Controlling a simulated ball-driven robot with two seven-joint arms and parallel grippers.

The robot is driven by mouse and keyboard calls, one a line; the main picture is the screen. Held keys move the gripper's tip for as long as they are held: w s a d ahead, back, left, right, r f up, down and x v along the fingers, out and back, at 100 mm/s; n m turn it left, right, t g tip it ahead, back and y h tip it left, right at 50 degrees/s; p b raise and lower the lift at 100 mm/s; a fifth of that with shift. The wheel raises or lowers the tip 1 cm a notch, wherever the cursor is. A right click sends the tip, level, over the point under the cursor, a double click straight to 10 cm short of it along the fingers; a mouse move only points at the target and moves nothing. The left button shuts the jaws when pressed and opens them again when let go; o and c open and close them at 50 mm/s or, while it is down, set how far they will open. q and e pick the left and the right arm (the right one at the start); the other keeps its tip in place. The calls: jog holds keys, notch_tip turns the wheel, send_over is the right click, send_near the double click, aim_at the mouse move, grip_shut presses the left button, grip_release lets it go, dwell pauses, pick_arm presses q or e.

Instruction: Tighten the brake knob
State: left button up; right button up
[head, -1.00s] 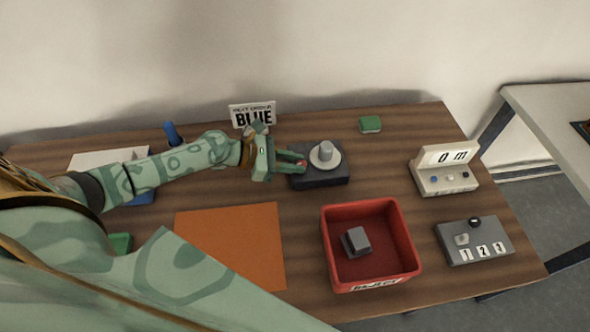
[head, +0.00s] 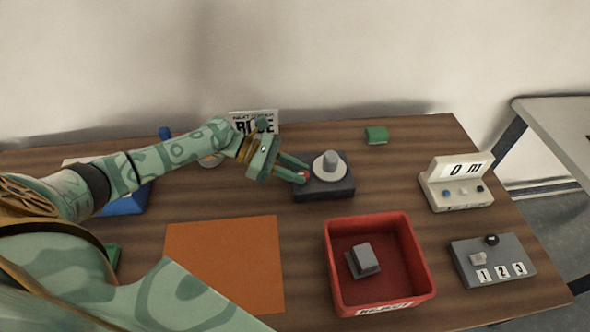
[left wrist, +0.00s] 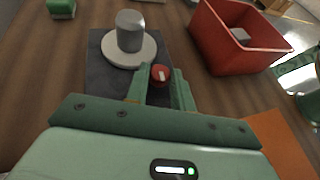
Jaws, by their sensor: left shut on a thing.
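The brake knob (left wrist: 160,73) is small and red, at the near side of a dark square base (head: 341,190). A white disc (head: 320,170) with a grey cylinder (head: 331,158) stands on that base. My left gripper (head: 301,172) reaches in from the left and is shut on the red knob; in the left wrist view its fingers (left wrist: 160,78) sit on both sides of the knob. The knob also shows as a red spot between the fingertips in the head view. My right gripper is not in view.
A red reject bin (head: 331,262) holding a grey block (head: 364,260) stands in front of the base. An orange mat (head: 225,262) lies front left. At the right are a white display box (head: 457,184) and a grey 1-2-3 panel (head: 492,262). A green block (head: 376,135) lies behind.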

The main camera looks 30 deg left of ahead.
pick_arm(q)
jog(key=o, duration=1)
jog(key=v, duration=1.6)
jog(key=shift+r+p, duration=0.2)
jog(key=shift+p, duration=0.2)
jog(key=shift+a, duration=0.1)
